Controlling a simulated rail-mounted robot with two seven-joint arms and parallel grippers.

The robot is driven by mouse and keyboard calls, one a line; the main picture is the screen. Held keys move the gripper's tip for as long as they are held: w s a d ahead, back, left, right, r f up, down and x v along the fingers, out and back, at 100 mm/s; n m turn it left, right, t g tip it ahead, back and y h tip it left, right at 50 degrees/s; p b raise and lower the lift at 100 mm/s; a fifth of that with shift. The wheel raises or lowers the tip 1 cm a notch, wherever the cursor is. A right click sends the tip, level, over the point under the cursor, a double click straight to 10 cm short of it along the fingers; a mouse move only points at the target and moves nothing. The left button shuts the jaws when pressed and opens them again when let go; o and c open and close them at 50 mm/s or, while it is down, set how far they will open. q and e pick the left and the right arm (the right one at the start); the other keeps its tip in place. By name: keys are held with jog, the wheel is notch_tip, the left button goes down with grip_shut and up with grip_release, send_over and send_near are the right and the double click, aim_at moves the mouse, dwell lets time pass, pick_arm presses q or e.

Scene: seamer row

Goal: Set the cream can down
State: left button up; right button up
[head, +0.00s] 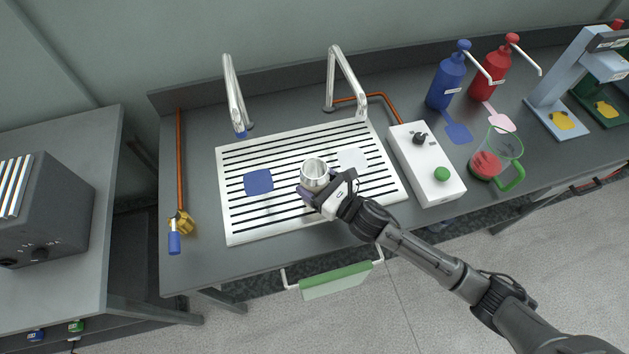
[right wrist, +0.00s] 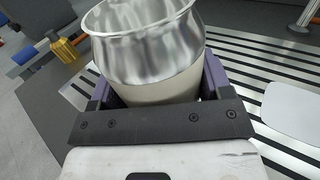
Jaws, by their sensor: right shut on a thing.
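The cream can (head: 315,174) is an open, shiny metal can with a cream lower band. It is over the middle of the slatted white drain board (head: 290,219), between a blue square patch (head: 258,182) and a white patch (head: 352,159). My right gripper (head: 311,190) is shut on the can from the front right. In the right wrist view the can (right wrist: 148,50) stands upright between the purple fingers, its inside looking empty. Its base is hidden by the gripper, so I cannot tell whether it touches the slats. My left gripper is not in view.
Two metal spouts (head: 233,95) (head: 345,80) arch over the board's back edge. A white control box (head: 426,163) stands to its right, with a green-handled jug (head: 497,155) and blue (head: 446,82) and red (head: 490,72) pump bottles beyond. A brass fitting (head: 181,223) lies left.

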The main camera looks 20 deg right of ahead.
jog(key=shift+w, duration=0.1)
jog(key=o, duration=1)
jog(key=shift+r, duration=0.1)
jog(key=shift+s+d, duration=0.15)
jog(key=shift+s, duration=0.1)
jog(key=v, duration=0.9)
jog(key=shift+s+d+p, duration=0.15)
jog(key=shift+s+p, duration=0.1)
jog(key=shift+p, duration=0.05)
jog(key=shift+v, duration=1)
